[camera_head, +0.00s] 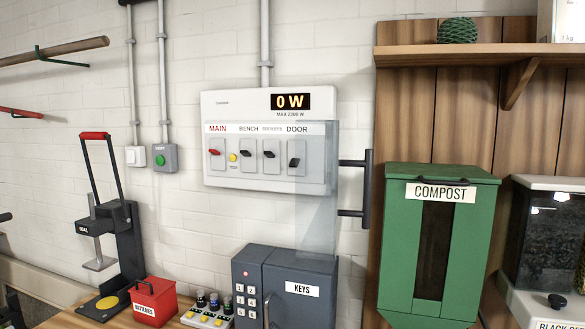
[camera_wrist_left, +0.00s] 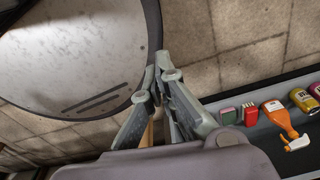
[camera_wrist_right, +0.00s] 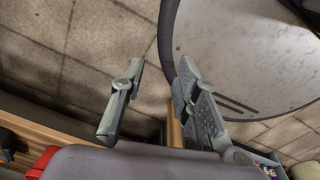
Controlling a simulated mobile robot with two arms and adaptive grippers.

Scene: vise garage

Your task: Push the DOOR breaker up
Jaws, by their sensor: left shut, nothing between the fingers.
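The white breaker panel (camera_head: 264,178) hangs on the brick wall in the head view, with a display reading 0 W. The DOOR breaker (camera_head: 295,155) is its rightmost switch, and its black lever sits lower than the other levers. A clear panel (camera_head: 317,215) hangs at the right side of the box, partly over the DOOR breaker's side. My left gripper (camera_wrist_left: 158,80) is shut and empty in the left wrist view. My right gripper (camera_wrist_right: 161,66) is open and empty in the right wrist view. Neither gripper shows near the panel in the head view.
Below the panel stand a grey key box (camera_head: 300,287), a red batteries box (camera_head: 154,302) and a black lever press (camera_head: 122,240). A green compost bin (camera_head: 398,235) and a dark handle (camera_head: 367,185) are to the right. Wall around the panel's left is mostly clear.

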